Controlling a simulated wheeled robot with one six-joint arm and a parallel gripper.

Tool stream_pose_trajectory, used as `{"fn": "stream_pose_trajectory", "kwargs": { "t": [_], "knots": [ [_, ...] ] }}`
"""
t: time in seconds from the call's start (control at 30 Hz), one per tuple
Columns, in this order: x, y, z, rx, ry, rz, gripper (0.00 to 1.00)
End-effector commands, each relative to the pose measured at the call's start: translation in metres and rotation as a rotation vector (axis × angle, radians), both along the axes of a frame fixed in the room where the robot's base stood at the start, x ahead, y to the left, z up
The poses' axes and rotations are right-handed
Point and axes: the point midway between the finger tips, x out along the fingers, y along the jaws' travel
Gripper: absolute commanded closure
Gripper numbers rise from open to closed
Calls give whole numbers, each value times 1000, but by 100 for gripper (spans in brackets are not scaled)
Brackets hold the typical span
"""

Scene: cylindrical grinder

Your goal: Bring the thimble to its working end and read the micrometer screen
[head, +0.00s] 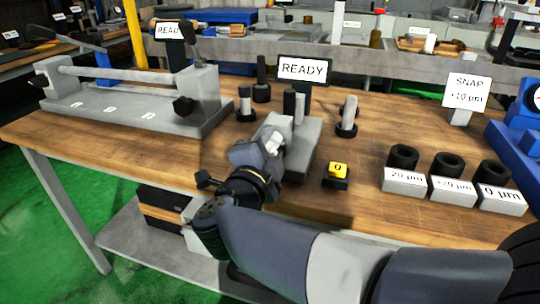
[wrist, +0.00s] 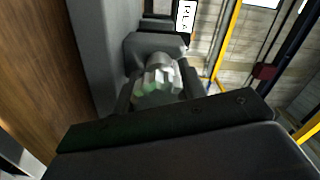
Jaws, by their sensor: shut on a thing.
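My gripper (head: 274,143) is at the grey micrometer block (head: 303,150) in the middle of the bench. In the wrist view its two dark fingers (wrist: 158,92) stand either side of a pale ridged metal thimble (wrist: 160,84) and are shut on it. The thimble sits in front of a grey housing (wrist: 150,45). A black screen (head: 303,70) reading "READY" stands behind the block. A tilted, partly cut-off screen shows in the wrist view (wrist: 185,16); its text is hard to read. My arm hides the front of the block.
A yellow-topped button marked 0 (head: 337,171) stands right of the block. Upright pins (head: 245,105) stand around the block. A long grey fixture (head: 140,105) with another "READY" sign (head: 168,30) is at left. A "SNAP" sign (head: 466,90) stands far right.

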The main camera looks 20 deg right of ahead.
Motion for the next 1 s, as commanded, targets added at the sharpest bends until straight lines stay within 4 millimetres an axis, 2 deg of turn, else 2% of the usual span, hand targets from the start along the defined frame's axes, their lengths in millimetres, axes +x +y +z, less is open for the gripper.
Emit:
{"fn": "stream_pose_trajectory", "kwargs": {
  "t": [0.1, 1.0],
  "knots": [
    [0, 0, -5, 91, -65, 0, 84],
    [0, 0, -7, 769, -557, 0, 84]
  ]
}}
